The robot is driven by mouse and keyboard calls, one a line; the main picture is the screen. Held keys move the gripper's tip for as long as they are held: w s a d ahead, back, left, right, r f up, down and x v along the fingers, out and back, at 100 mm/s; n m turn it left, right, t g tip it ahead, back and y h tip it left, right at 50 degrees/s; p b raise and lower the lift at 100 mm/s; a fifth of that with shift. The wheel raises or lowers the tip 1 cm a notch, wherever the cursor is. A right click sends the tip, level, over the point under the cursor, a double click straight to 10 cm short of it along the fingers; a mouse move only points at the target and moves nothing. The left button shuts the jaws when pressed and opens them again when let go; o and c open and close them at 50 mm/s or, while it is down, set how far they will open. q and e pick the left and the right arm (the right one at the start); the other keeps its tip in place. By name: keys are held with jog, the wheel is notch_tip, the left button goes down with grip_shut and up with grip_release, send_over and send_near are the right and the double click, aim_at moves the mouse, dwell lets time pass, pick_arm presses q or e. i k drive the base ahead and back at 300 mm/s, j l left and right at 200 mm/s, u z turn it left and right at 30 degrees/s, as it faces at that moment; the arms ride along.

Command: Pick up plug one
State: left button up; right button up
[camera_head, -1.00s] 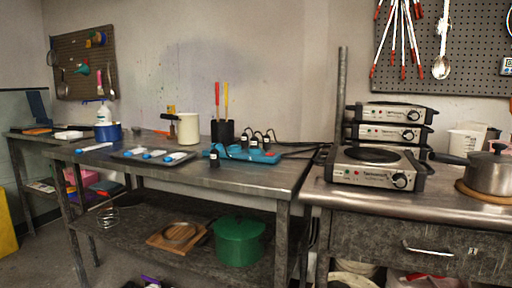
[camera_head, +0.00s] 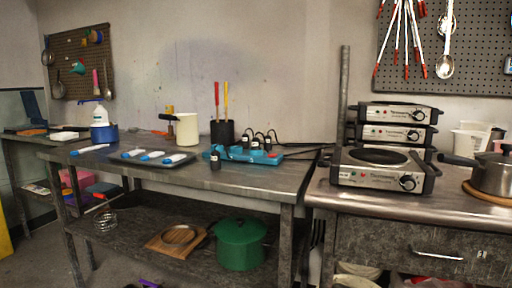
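Several black plugs with small white labels are at a blue power strip (camera_head: 235,154) on the left metal table. Three plugs stand in or at the strip's back, the left one (camera_head: 245,142), the middle one (camera_head: 256,143) and the right one (camera_head: 268,144), with black cords looping behind them. Another black plug-like piece (camera_head: 215,161) stands at the strip's front left, near the table edge. The labels are too small to read, so I cannot tell which is plug one. Neither of my grippers shows in the head view.
A dark tray (camera_head: 140,159) with white-and-blue items lies left of the strip. A black holder (camera_head: 222,132) with red and yellow handles and a cream pitcher (camera_head: 187,128) stand behind. Stacked hot plates (camera_head: 385,170) and a pot (camera_head: 492,174) occupy the right counter.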

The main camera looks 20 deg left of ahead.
aim_at(255, 142)
jog(key=i+j+z, duration=0.1)
jog(key=j, duration=0.45)
jog(key=i+j+z, duration=0.15)
jog(key=j, duration=0.4)
jog(key=i+j+z, duration=0.1)
jog(key=j, duration=0.45)
jog(key=i+j+z, duration=0.1)
jog(key=j, duration=0.45)
jog(key=i, duration=0.05)
